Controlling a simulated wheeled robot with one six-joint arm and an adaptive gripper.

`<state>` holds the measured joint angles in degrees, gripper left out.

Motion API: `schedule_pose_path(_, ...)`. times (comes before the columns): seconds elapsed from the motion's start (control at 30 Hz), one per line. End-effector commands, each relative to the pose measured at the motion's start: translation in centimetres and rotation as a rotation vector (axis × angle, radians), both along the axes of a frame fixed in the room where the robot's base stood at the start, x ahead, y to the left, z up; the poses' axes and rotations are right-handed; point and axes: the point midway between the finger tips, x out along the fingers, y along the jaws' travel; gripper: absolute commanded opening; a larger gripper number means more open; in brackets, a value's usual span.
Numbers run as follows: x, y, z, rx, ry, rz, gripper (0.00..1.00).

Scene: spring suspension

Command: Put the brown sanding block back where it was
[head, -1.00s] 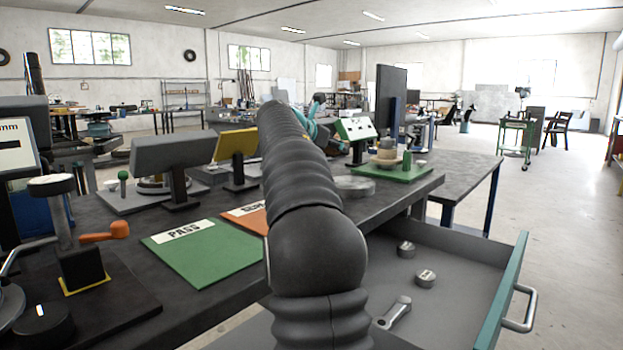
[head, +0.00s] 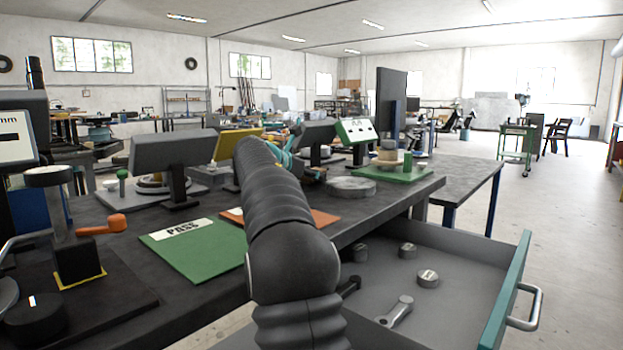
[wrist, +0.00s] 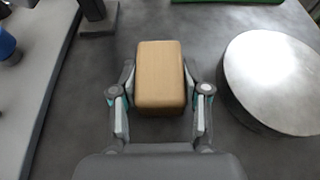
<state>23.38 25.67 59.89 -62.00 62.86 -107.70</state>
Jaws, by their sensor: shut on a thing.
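The brown sanding block (wrist: 160,82) is in the wrist view, a light-brown rounded block between the two fingers of my gripper (wrist: 160,75). The fingers press on its left and right sides. Dark grey bench top (wrist: 225,22) shows around it; I cannot tell whether it touches the bench or hangs just above. In the head view my arm hides the block and most of the gripper.
A round metal disc (wrist: 282,78) lies close to the right finger; it also shows in the head view (head: 351,187). A grey plate (wrist: 38,80) is at the left. Green PASS mat (head: 200,255) and an open drawer (head: 460,310) with small weights are nearer.

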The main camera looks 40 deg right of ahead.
Motion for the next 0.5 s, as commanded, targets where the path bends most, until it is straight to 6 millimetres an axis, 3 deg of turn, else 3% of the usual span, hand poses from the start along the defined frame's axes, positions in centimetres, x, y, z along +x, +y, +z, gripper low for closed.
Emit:
schedule_pose_path(0.23,-0.01,0.0,-0.27,0.0,0.001,0.0,0.09)
schedule_pose_path(0.27,-0.01,0.0,-0.23,0.0,0.001,0.0,0.53)
schedule_pose_path(0.3,0.0,0.0,-0.22,0.0,0.001,0.0,0.63)
schedule_pose_path(0.33,-0.01,-0.01,-0.22,0.0,0.001,0.0,0.7)
schedule_pose_path(0.5,-0.01,-0.01,-0.21,0.0,0.001,-0.001,0.7)
